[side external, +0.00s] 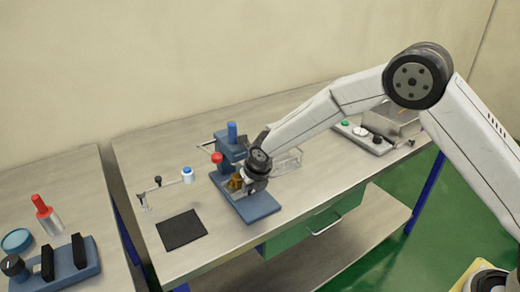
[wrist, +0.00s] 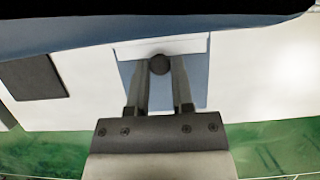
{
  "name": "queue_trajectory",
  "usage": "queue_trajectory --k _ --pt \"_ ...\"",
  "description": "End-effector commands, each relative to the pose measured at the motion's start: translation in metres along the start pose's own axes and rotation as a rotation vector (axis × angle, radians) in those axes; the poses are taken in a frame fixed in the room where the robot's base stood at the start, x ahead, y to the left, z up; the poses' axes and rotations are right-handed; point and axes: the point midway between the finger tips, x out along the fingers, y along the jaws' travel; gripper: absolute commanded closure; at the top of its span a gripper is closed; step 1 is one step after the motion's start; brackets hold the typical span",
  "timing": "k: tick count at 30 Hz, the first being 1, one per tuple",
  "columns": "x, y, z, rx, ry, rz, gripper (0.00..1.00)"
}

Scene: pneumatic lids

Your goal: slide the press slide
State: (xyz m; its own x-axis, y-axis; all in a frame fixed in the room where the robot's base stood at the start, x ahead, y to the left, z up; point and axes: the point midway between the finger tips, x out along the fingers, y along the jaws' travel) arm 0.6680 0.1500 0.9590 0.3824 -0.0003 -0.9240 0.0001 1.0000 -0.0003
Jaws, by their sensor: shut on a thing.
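The blue press (side external: 228,147) stands on the bench on a flat blue base (side external: 258,208), with a blue cap on top and a red knob (side external: 216,158) at its left. My gripper (side external: 242,181) is low at the front of the press, over the base, next to a small brass-coloured part (side external: 235,183). In the wrist view my gripper (wrist: 160,72) has its two fingers on either side of a dark round knob (wrist: 159,64), shut on it. The knob sits at a pale strip over the blue base (wrist: 195,85). The wrist and fingers hide much of the press slide.
A black mat (side external: 181,230) lies left of the press, with a small lever fixture and blue-capped bottle (side external: 187,174) behind it. A clear box (side external: 287,161) stands close at the right. The front bench area is clear.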

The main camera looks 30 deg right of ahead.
Motion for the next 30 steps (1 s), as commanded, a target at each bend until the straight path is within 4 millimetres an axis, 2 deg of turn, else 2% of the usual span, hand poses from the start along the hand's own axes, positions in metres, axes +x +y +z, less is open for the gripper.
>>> queue_trajectory --k 16,30 --pt "0.001 0.0 0.003 0.0 -0.001 0.0 1.0" --pt "0.014 0.0 0.035 0.001 -0.002 0.0 1.0"
